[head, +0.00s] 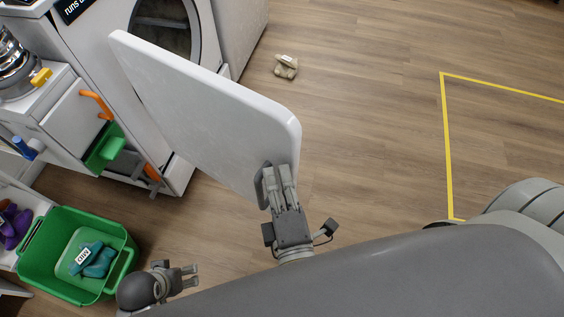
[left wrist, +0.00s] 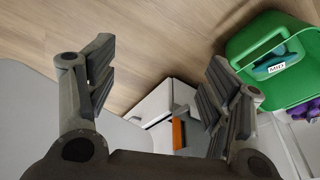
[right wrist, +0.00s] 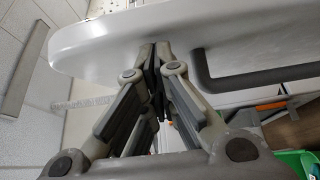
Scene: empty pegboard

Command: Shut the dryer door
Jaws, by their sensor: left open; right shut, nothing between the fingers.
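The white dryer door (head: 205,105) stands wide open, swung out from the dryer (head: 212,50), whose round opening (head: 163,28) shows behind it. My right gripper (head: 278,178) is shut and empty, with its fingertips at the door's near end beside a grey bar handle (right wrist: 225,82). In the right wrist view the fingertips (right wrist: 155,50) meet the underside of the door panel (right wrist: 115,42) and appear to touch it; the handle is to their right, not between the fingers. My left gripper (head: 190,277) is open and empty, low and apart from the door.
A green bin (head: 35,262) holding teal items stands at the lower left. Cabinets with an orange handle (head: 97,104) and a green container (head: 104,148) are left of the dryer. A small beige object (head: 286,66) lies on the floor. The wood floor to the right is clear, with yellow tape (head: 445,130).

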